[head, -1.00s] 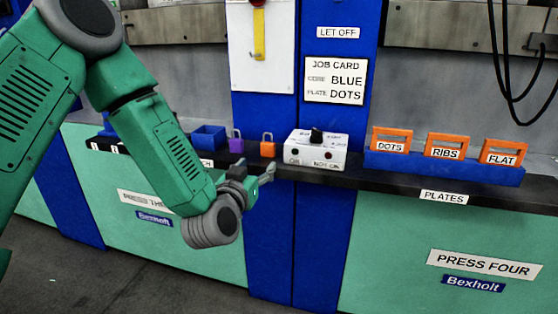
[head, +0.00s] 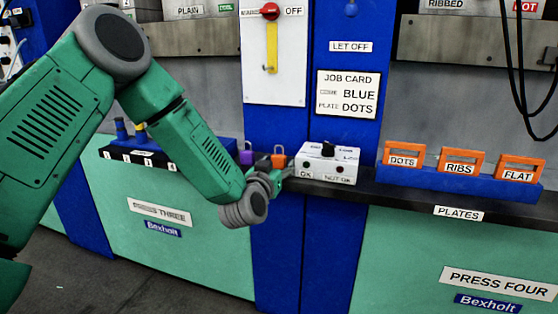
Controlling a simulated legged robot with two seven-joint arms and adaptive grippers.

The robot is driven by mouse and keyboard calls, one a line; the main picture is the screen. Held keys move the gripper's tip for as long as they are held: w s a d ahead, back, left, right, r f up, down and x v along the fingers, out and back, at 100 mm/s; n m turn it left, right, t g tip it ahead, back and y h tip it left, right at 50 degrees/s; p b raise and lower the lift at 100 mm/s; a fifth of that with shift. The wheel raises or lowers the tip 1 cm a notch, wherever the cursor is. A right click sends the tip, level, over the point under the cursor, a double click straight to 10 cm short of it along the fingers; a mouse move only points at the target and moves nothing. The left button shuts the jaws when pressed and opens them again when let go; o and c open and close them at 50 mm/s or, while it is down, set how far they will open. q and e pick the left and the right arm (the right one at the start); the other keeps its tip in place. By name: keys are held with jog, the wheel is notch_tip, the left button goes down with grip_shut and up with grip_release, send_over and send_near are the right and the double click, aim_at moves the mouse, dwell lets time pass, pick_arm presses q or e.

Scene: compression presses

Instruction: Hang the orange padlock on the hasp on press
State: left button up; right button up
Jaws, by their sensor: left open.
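The orange padlock (head: 279,158) stands upright on the dark ledge, its shackle on top, between a purple padlock (head: 246,155) and a white switch box. My left gripper (head: 277,173) is open, just in front of and below the orange padlock, and hides its lower part. I cannot tell whether the fingers touch it. On the white panel (head: 262,92) above is a red knob (head: 270,11) marked OFF, with a yellow strip (head: 271,50) hanging below it. The strip's lower end looks like the hasp, but is too small to make out. My right gripper is out of view.
The white switch box (head: 327,164) with OK and NOT OK buttons stands close right of the gripper. Orange-handled plates (head: 459,161) sit in a blue rack (head: 440,178) further right. A numbered blue rack (head: 202,148) is at left, partly behind my arm. Black cables (head: 524,90) hang at upper right.

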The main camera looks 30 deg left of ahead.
pick_arm(q)
jog(key=c, duration=0.9)
jog(key=shift+r+p, duration=1.5)
